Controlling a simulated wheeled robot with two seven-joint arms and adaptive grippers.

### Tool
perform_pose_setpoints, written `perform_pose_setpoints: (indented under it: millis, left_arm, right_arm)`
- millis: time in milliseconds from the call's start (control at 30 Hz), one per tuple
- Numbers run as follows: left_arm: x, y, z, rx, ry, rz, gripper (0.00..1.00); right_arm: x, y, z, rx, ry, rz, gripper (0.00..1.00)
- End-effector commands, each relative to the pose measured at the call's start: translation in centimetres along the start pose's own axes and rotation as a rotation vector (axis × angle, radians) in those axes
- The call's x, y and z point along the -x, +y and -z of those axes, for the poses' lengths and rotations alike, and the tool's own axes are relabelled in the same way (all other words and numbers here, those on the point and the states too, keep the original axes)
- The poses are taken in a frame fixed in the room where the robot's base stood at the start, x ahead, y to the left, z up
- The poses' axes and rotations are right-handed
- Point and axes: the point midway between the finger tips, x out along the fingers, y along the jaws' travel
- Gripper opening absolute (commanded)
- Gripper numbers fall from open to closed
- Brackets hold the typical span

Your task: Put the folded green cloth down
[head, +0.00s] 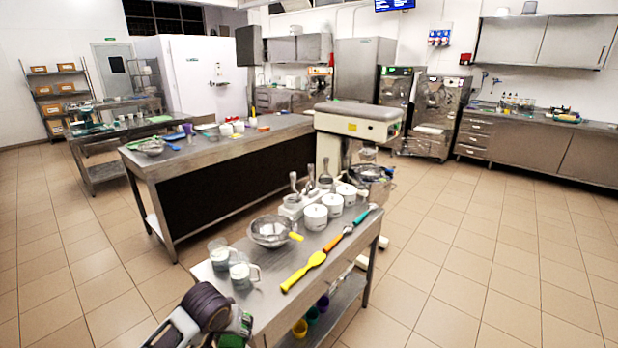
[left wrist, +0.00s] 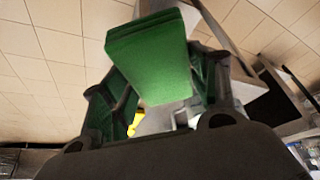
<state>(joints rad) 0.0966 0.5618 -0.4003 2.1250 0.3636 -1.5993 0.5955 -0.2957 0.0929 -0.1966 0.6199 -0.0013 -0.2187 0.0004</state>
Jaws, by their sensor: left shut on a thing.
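The folded green cloth (left wrist: 150,55) shows large in the left wrist view, between the two fingers of my left gripper (left wrist: 160,100). My left gripper is shut on it. In the head view my left gripper (head: 236,328) is at the bottom edge, in front of the near-left end of the steel table (head: 262,296). A bit of green shows there, mostly hidden by my gripper and cut off by the frame. I cannot tell the cloth's height relative to the table top. My right gripper is in neither view.
Two glass jugs (head: 243,271) stand at the table's left end, close to my left gripper. Behind are a metal bowl (head: 270,231) and white tubs (head: 315,217). A yellow spatula (head: 303,271) lies along the right edge. Bare table top lies between jugs and spatula.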

Motion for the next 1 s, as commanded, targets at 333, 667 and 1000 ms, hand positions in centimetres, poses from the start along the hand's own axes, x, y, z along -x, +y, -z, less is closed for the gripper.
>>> perform_pose_setpoints:
  millis: [333,667,1000]
  left_arm:
    - [0.2,0.0,0.5,0.0,0.001,0.0,0.33]
    - [2.2,-0.1,3.7,0.001,0.004,-0.001,0.33]
    - [5.5,0.0,8.1,-0.008,0.003,-0.003,0.33]
  right_arm:
    - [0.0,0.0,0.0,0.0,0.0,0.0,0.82]
    - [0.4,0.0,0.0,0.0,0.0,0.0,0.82]
    - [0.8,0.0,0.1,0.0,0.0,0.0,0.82]
